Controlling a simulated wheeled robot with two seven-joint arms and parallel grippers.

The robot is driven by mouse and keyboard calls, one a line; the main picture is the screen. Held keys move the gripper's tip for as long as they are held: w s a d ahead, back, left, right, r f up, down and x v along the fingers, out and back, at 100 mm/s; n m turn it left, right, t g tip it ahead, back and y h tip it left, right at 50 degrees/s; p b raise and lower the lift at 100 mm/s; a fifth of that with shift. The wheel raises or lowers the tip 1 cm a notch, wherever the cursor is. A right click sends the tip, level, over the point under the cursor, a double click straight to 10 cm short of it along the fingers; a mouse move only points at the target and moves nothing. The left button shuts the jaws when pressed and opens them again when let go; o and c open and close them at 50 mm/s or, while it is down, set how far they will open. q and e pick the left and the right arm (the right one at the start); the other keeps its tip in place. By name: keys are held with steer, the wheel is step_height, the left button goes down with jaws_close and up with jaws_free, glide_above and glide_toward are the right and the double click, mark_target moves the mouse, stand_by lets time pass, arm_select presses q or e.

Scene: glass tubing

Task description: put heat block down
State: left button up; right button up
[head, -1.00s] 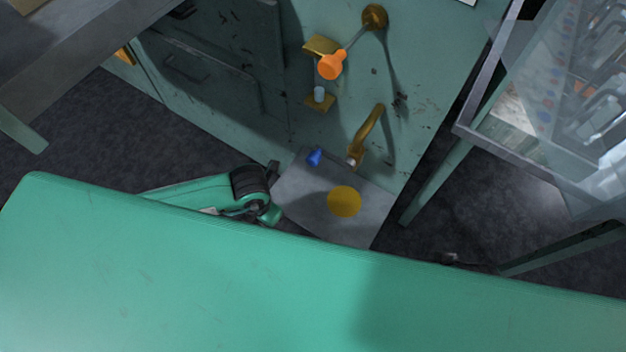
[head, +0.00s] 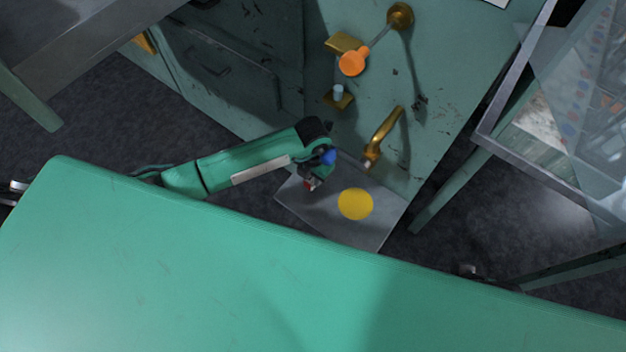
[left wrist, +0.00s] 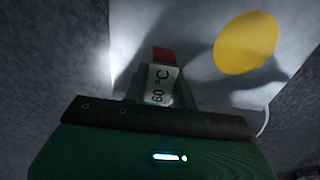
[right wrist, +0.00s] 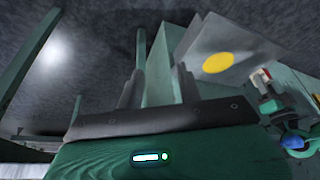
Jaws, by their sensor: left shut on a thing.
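The heat block (left wrist: 161,80) is a small block with a red end and a white label reading 60 °C. My left gripper (head: 312,180) is shut on it. In the head view the block's red part (head: 310,184) shows over the left part of a grey plate (head: 330,222), left of the plate's yellow disc (head: 355,204). The disc also shows in the left wrist view (left wrist: 246,42), right of the block. The right wrist view shows the block (right wrist: 260,74) too. I cannot tell if it touches the plate. My right gripper (right wrist: 158,90) is open and empty.
A gold curved fitting (head: 384,136) rises behind the plate. An orange-ended piece (head: 353,61) and a small pale cylinder on a gold bracket (head: 338,98) are farther back. A glass-sided case (head: 560,130) stands at right.

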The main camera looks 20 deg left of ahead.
mark_target(313, 181)
arm_select(q)
step_height(313, 181, down, 4)
steer(key=shift+d+r+b, duration=0.1)
steer(key=shift+r+b, duration=0.15)
steer(key=shift+b, duration=0.1)
steer(key=shift+w, duration=0.15)
arm_select(e)
steer(key=shift+w+a+f+t, duration=0.25)
steer(key=shift+w+a+t, duration=0.05)
steer(key=shift+w+a, duration=0.2)
arm_select(q)
steer(key=shift+f, duration=0.15)
steer(key=o, duration=1)
steer(key=shift+o, duration=0.2)
arm_select(e)
steer(key=shift+a+y, duration=0.15)
steer(key=shift+y, duration=0.15)
